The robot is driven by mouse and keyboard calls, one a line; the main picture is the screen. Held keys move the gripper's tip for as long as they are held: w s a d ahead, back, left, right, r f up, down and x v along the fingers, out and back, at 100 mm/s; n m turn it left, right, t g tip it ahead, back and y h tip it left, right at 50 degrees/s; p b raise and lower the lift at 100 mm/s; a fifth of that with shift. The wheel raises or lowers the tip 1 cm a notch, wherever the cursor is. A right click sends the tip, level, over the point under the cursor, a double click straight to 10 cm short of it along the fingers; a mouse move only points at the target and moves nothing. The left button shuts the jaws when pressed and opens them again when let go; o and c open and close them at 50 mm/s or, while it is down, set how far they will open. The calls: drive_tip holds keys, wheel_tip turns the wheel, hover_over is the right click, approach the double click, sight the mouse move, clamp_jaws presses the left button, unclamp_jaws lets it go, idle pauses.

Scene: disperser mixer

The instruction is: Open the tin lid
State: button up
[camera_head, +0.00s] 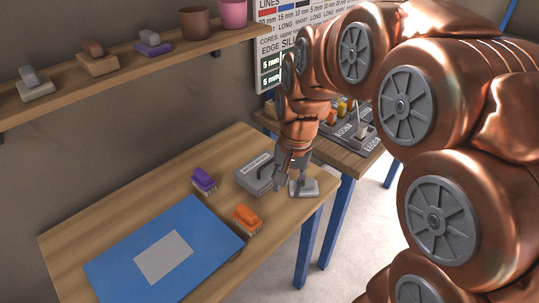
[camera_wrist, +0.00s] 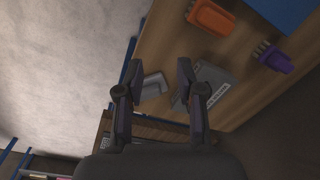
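A grey tin (camera_head: 254,179) with a pale label strip on top lies near the right end of the wooden table; its lid looks shut. In the wrist view the tin (camera_wrist: 222,72) is partly hidden behind my right-hand finger. A smaller light-grey object (camera_head: 308,188) sits to its right by the table edge; it also shows in the wrist view (camera_wrist: 154,84), between my fingers. My gripper (camera_head: 288,183) points down beside the tin's right side. In the wrist view its fingers (camera_wrist: 158,68) are apart with nothing held between them. I cannot tell whether a finger touches the tin.
A purple brush (camera_head: 203,181) and an orange brush (camera_head: 246,219) lie left of and in front of the tin. A blue board (camera_head: 205,235) with a grey patch covers the table's front left. A second table (camera_head: 343,158) stands behind. A wall shelf (camera_head: 120,65) holds blocks and pots.

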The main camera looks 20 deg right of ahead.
sight(269, 162)
drive_tip(key=w+d+f+m+t+p, duration=0.15)
drive_tip(key=w+m, duration=0.45)
drive_tip(key=w, duration=1.1)
drive_tip(key=shift+w+a+f+p, duration=0.1)
drive_tip(key=shift+w+f+p, duration=0.15)
drive_tip(key=shift+f+p, duration=0.65)
drive_tip(key=shift+w+a+f+p, duration=0.1)
drive_tip(key=shift+w+f+p, duration=0.15)
drive_tip(key=shift+f, duration=1.2)
drive_tip(key=shift+w+f+p, duration=0.25)
drive_tip(key=shift+f+p, duration=0.25)
drive_tip(key=shift+f, duration=0.7)
clamp_jaws()
